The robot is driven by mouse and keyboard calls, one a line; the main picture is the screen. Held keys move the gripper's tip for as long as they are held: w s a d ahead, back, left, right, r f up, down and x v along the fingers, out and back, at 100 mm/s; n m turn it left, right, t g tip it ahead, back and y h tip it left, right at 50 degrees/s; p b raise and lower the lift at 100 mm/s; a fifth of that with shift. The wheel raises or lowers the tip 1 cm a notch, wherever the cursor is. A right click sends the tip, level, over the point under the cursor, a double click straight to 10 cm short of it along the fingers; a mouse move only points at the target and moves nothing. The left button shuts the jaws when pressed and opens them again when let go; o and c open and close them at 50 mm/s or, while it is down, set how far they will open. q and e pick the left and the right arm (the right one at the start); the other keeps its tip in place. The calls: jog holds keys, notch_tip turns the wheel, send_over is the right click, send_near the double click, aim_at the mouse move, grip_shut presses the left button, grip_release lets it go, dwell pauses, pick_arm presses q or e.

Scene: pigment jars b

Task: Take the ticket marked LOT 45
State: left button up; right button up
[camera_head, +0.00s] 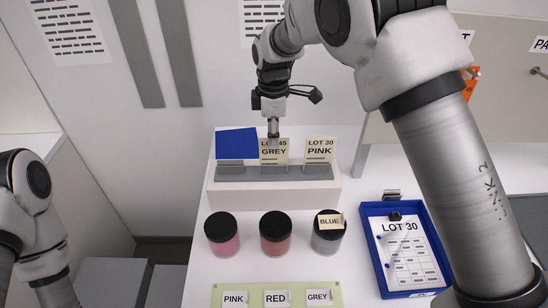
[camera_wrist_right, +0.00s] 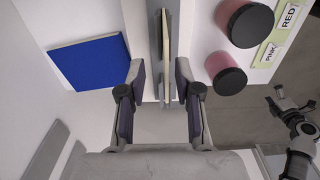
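The cream ticket marked LOT 45 GREY (camera_head: 274,155) stands upright in the middle of the grey slotted rail (camera_head: 232,173) on a white block. My right gripper (camera_head: 273,137) is directly above it in the head view, hiding part of its top line. In the right wrist view my right gripper (camera_wrist_right: 160,98) is open, its two fingers apart on either side of upright cards seen edge-on (camera_wrist_right: 166,45). No finger visibly presses on a card. The LOT 30 PINK ticket (camera_head: 320,150) stands to its right. My left arm shows at the left edge, its gripper out of view.
A blue square panel (camera_head: 236,143) sits close left of the LOT 45 ticket. Pink (camera_head: 222,236), red (camera_head: 275,234) and grey (camera_head: 328,238) jars stand in front; the grey one bears a BLUE tag (camera_head: 330,221). A blue tray (camera_head: 375,270) holds a LOT 30 sheet (camera_head: 405,260).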

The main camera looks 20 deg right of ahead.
aim_at(273, 151)
jog(key=shift+s+a+f+p, duration=0.1)
jog(key=shift+s+f+p, duration=0.15)
jog(key=shift+f+p, duration=0.3)
jog(key=shift+s+a+f+p, duration=0.1)
jog(key=shift+s+f+p, duration=0.15)
jog(key=shift+f+p, duration=0.25)
jog(key=f, duration=0.2)
jog(key=shift+w+d+f, duration=0.1)
jog(key=shift+w+f, duration=0.1)
jog(key=shift+f, duration=0.2)
jog(key=shift+w+f, duration=0.1)
jog(key=shift+f, duration=0.05)
grip_shut()
